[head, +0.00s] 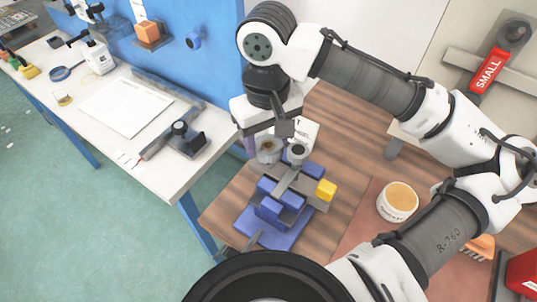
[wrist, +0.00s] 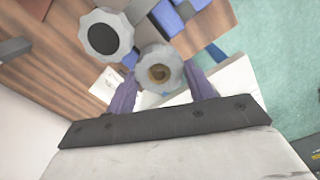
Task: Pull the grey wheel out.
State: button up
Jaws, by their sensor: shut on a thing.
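A grey wheel (wrist: 160,72) with a scalloped rim and a brown centre sits between the purple fingers of my gripper (wrist: 161,88) in the wrist view. My gripper is shut on it. In the head view the wheel (head: 268,152) shows under my wrist, beside the far end of a blue and grey clamp-like device (head: 268,232) with a yellow block (head: 326,190). A second scalloped wheel (wrist: 105,38), with a dark centre, is close beside it; its dark top also shows in the head view (head: 297,152). I cannot tell whether the held wheel still touches the device.
A white card (head: 303,133) stands just behind the device. A white tub with an orange lid (head: 398,200) stands to the right on a brown mat (head: 362,232). A white bench (head: 110,160) against a blue panel is at left.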

notch_tip(320, 180, up, 4)
jog(key=p, duration=0.3)
jog(key=shift+p, duration=0.4)
